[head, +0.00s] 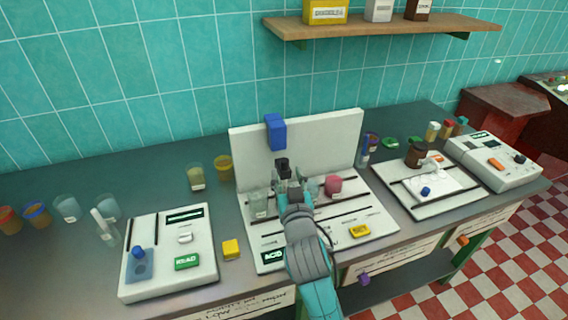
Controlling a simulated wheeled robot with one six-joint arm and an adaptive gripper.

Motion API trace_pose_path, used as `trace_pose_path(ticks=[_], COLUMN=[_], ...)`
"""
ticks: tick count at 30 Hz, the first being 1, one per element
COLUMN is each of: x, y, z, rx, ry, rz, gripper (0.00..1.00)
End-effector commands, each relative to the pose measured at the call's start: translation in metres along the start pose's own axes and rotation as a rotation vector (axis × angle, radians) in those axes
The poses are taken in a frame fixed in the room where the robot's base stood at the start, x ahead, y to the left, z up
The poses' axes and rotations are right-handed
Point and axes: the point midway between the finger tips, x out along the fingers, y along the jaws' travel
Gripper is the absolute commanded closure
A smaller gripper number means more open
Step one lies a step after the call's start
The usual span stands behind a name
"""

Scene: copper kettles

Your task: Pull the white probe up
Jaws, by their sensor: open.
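My gripper (288,180) is seen from behind over the middle white station (295,152), close to its upright back panel. It is open. A small black piece (283,163) shows just beyond the fingertips; I cannot tell whether they touch it. No piece is clearly a white probe. The area between and below my fingers is hidden by my wrist.
A blue block (275,132) is on the back panel. A clear beaker (258,203) and pink cup (333,186) flank my gripper. The left device (150,285) and right tray (462,200) stand either side. A wooden shelf (385,27) is above.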

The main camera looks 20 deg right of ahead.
Motion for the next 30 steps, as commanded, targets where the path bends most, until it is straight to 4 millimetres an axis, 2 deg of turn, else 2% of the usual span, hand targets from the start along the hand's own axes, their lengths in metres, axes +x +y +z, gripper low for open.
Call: trace_pose_path(ticks=[3, 9, 21, 22, 23, 27, 28, 30], x=[0.021, 0.043, 0.051, 0.051, 0.051, 0.051, 0.051, 0.051], y=[0.0, 0.0, 0.0, 0.0, 0.0, 0.0, 0.0, 0.0], z=[-0.001, 0.0, 0.0, 0.0, 0.0, 0.0, 0.0, 0.0], rx=[0.001, 0.001, 0.001, 0.001, 0.001, 0.001, 0.001, 0.001], ry=[0.001, 0.0, 0.0, 0.0, 0.0, 0.0, 0.0, 0.0], rz=[0.001, 0.0, -0.001, -0.001, -0.001, 0.0, 0.0, -0.001], gripper=[0.5, 0.5, 0.5, 0.53, 0.6, 0.95, 1.0, 1.0])
